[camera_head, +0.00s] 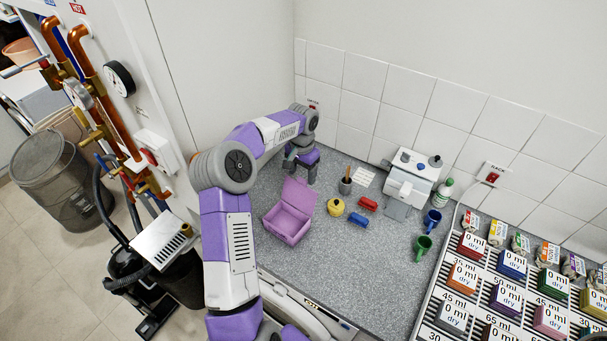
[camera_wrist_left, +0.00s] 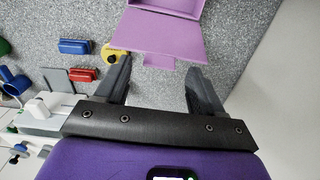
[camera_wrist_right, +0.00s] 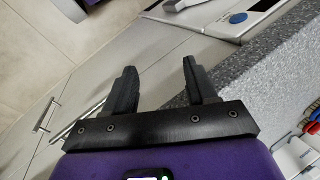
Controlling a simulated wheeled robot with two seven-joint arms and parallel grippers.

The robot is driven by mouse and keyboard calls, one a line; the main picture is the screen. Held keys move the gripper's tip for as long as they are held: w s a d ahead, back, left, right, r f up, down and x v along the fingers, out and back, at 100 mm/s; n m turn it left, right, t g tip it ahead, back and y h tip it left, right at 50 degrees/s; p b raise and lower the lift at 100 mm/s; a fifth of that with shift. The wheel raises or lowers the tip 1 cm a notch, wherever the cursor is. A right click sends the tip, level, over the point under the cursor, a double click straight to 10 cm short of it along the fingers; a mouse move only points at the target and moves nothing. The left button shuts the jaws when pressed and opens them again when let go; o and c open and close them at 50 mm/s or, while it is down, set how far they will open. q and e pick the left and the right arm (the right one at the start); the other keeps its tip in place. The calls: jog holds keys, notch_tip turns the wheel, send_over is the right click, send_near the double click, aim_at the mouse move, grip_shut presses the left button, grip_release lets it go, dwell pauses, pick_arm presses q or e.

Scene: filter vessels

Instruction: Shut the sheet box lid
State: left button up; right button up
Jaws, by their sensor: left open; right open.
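The purple sheet box (camera_head: 286,227) stands on the grey counter with its lid (camera_head: 299,195) raised open at the back. My left gripper (camera_head: 301,176) is open just behind the lid. In the left wrist view the lid (camera_wrist_left: 162,35) and its small tab lie ahead of and between the spread fingers of my left gripper (camera_wrist_left: 159,70). Nothing is held, and I cannot tell whether a finger touches the lid. My right gripper (camera_wrist_right: 160,75) is open and empty in the right wrist view, by the counter's front edge, away from the box.
Further right are a white machine (camera_head: 407,185), mugs and a rack (camera_head: 432,301). A wall is behind.

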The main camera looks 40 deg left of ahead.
pick_arm(q)
jog(key=shift+f, duration=0.95)
jog(key=shift+c, duration=0.5)
grip_shut()
